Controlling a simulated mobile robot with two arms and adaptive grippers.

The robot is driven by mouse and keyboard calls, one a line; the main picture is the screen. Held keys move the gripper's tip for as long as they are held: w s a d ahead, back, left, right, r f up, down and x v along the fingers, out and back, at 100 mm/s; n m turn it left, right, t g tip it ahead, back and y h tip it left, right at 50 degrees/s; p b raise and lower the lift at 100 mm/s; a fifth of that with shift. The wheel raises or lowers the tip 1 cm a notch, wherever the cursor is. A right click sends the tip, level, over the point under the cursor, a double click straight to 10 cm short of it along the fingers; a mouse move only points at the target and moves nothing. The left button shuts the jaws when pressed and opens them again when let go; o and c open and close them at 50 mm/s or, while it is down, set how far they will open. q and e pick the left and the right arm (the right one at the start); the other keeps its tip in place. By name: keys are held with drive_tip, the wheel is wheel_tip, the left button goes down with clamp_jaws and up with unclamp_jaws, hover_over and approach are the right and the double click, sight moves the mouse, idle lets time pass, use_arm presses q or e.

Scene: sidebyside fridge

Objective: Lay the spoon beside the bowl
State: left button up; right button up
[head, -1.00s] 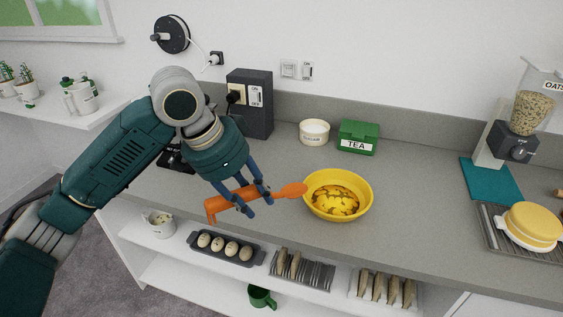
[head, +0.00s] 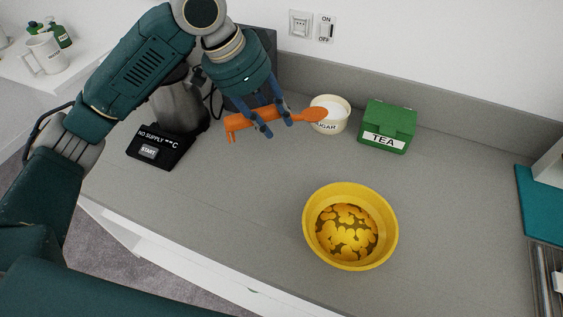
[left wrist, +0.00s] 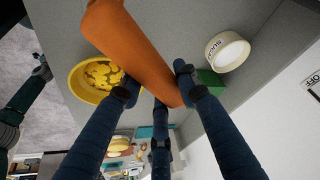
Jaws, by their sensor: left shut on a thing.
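My left gripper (head: 277,122) is shut on the orange spoon (head: 316,114) and holds it above the counter. The spoon's bowl end points right, in front of the sugar pot in the head view. In the left wrist view the spoon (left wrist: 128,45) crosses between my blue fingers. The yellow bowl (head: 312,245) stands on the counter, lower right of the gripper and apart from the spoon, with yellow-orange pieces inside. It also shows at the left in the left wrist view (left wrist: 76,86).
The sugar pot (head: 338,103) and green tea box (head: 388,127) stand near the wall. A black scale-like device (head: 160,147) is at the left. The grey counter (head: 235,200) is bare left of the bowl. A teal mat (head: 540,200) lies at the far right.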

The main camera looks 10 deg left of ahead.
use_arm(q)
wheel_tip(320, 180, down, 20)
drive_tip(key=p, duration=0.3)
drive_tip(key=shift+s+r, duration=0.1)
drive_tip(key=shift+r, duration=0.05)
drive_tip(key=o, duration=1.2)
drive_tip(key=shift+c, duration=0.2)
drive_tip(key=shift+a, duration=0.1)
drive_tip(key=b+v, duration=0.1)
drive_tip(key=v, duration=1.1)
drive_tip(key=shift+b, duration=0.35)
drive_tip(key=shift+r, duration=0.1)
